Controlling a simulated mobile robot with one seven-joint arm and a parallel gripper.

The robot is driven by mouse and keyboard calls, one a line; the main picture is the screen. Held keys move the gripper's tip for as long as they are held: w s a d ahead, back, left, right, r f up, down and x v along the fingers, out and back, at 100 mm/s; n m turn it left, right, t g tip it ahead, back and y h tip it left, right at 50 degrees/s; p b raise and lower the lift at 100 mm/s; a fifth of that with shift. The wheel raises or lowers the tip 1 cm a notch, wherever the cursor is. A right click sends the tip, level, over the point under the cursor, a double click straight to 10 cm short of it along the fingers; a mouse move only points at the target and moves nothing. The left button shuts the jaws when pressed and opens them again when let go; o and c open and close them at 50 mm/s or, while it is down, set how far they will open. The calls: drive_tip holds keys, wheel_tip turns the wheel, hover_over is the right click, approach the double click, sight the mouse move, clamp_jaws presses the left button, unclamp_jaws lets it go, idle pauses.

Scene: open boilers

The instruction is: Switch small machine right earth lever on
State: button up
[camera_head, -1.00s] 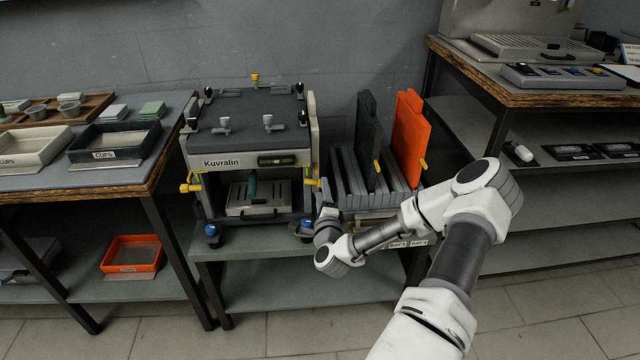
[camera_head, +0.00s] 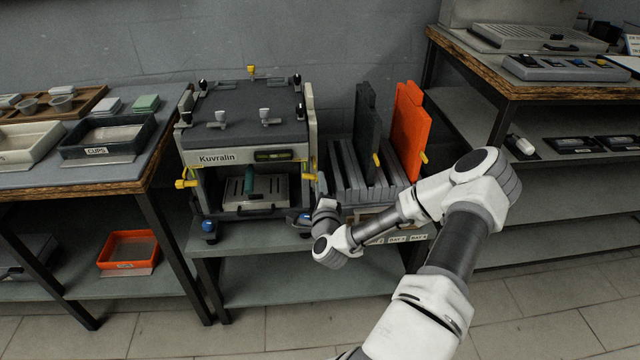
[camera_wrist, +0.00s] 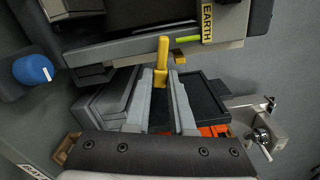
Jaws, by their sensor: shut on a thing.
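The small machine (camera_head: 243,158), labelled Kuvralin, stands on a low shelf unit. Its right earth lever is yellow and shows at the machine's right side (camera_head: 309,176); in the wrist view the yellow lever (camera_wrist: 161,57) stands upright in the picture, near a black and yellow EARTH label (camera_wrist: 222,20). My gripper (camera_wrist: 161,78) is shut on the lever's lower end, one grey finger on each side. In the head view my gripper (camera_head: 319,188) is at the machine's front right and mostly hidden by my wrist. The matching yellow lever (camera_head: 184,184) sticks out on the left side.
Dark grey and orange upright panels (camera_head: 408,130) stand in a slotted rack (camera_head: 350,180) close to the right of the machine. Blue knobs (camera_head: 208,226) sit at its base. A table with trays (camera_head: 90,145) is at left, a wooden-topped bench (camera_head: 520,95) at right.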

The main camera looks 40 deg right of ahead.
clamp_jaws()
drive_tip(key=n, duration=0.1)
drive_tip(key=r+n+p, duration=0.1)
drive_tip(key=n, duration=0.1)
drive_tip(key=shift+d, duration=0.1)
drive_tip(key=o, duration=0.7)
unclamp_jaws()
drive_tip(key=shift+o, duration=0.2)
drive_tip(key=shift+s, duration=0.15)
